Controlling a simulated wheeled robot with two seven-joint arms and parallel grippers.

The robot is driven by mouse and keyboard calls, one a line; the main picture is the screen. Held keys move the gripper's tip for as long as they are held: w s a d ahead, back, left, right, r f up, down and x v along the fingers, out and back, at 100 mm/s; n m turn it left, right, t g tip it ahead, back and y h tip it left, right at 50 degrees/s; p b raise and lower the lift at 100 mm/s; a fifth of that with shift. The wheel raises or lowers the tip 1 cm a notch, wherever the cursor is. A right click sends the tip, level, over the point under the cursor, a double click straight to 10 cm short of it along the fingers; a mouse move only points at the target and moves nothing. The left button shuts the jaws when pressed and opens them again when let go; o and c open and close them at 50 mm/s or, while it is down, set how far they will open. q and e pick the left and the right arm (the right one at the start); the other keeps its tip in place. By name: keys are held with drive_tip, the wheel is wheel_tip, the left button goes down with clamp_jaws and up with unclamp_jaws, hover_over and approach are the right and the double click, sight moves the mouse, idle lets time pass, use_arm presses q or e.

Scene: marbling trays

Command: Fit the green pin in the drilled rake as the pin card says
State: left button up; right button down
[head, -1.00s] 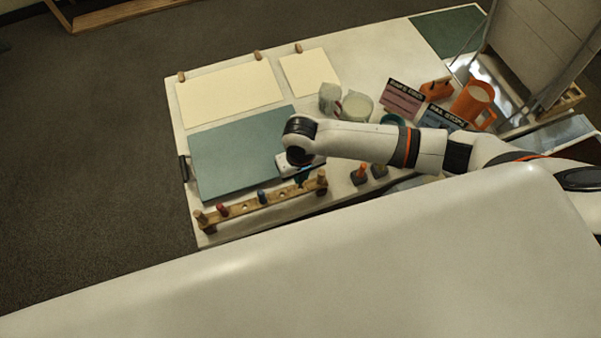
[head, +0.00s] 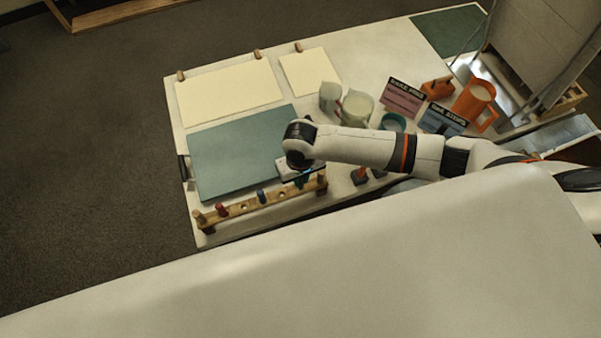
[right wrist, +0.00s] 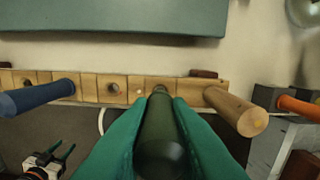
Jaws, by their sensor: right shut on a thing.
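The drilled rake (head: 233,212) is a wooden bar along the table's near edge, with a red pin (head: 221,208) and a blue pin (head: 261,196) standing in it. My right gripper (head: 302,181) is over its right part. In the right wrist view its teal fingers are shut on the green pin (right wrist: 162,135). The pin's far end lines up with a hole (right wrist: 160,89) beside the wooden end post (right wrist: 236,112); I cannot tell whether it is inside. Another hole (right wrist: 113,88) is empty. My left gripper (right wrist: 48,163) shows small at the lower left; its opening is unclear.
Two cards, pink (head: 402,97) and blue (head: 442,120), stand at the right; their text is too small to read. An orange jug (head: 474,104), cups (head: 357,105) and small pin stands (head: 360,176) are nearby. A teal tray (head: 230,158) lies behind the rake.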

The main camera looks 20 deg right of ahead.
drive_tip(key=shift+f+b, duration=0.7)
drive_tip(key=shift+f, duration=1.05)
drive_tip(key=c, duration=1.3)
unclamp_jaws()
drive_tip(key=shift+r, duration=0.1)
wheel_tip(320, 180, up, 12)
drive_tip(key=shift+f+b, duration=0.1)
drive_tip(key=shift+b, duration=0.3)
